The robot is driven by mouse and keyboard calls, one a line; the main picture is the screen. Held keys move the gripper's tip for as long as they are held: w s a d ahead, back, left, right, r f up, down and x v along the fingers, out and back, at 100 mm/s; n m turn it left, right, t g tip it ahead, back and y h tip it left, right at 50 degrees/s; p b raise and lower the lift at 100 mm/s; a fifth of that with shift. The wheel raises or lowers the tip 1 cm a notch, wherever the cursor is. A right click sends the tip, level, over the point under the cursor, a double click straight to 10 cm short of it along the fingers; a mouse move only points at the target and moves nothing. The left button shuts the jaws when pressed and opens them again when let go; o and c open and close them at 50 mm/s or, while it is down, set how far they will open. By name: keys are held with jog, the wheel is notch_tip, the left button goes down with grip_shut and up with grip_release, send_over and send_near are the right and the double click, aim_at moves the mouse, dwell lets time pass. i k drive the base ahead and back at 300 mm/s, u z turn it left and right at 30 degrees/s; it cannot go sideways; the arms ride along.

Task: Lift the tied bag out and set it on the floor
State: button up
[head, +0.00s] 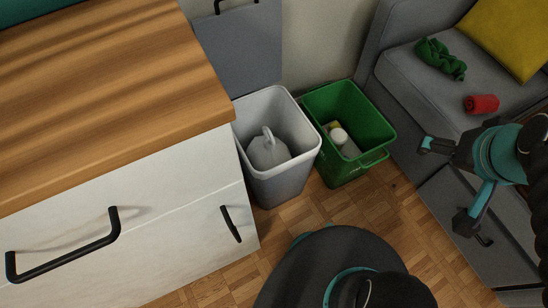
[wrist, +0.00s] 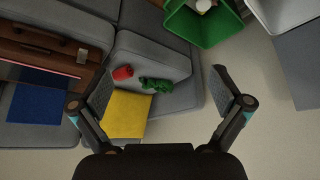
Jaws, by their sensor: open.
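The tied bag (head: 268,150) is pale grey with a knotted loop on top. It sits upright inside the white-grey bin (head: 285,183), below the rim, in the head view. My gripper (head: 444,185) is at the right of the head view, over the sofa side and well apart from the bin. Its fingers are spread and empty. In the wrist view my gripper (wrist: 163,105) shows both fingers wide apart with nothing between them. The bin's corner shows at the top right of the wrist view (wrist: 262,18); the bag is not visible there.
A green bin (head: 345,172) with a few items stands right of the white bin. A grey sofa (head: 400,85) holds a green cloth (head: 441,58), a red roll (head: 481,104) and a yellow cushion (head: 508,35). A wooden-topped cabinet (head: 110,85) is left. Parquet floor (head: 400,235) is clear in front.

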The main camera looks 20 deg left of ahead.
aim_at(265, 152)
jog(key=u, duration=0.05)
jog(key=k, duration=0.45)
jog(key=z, duration=0.85)
jog(key=i, duration=0.6)
jog(key=u, duration=2)
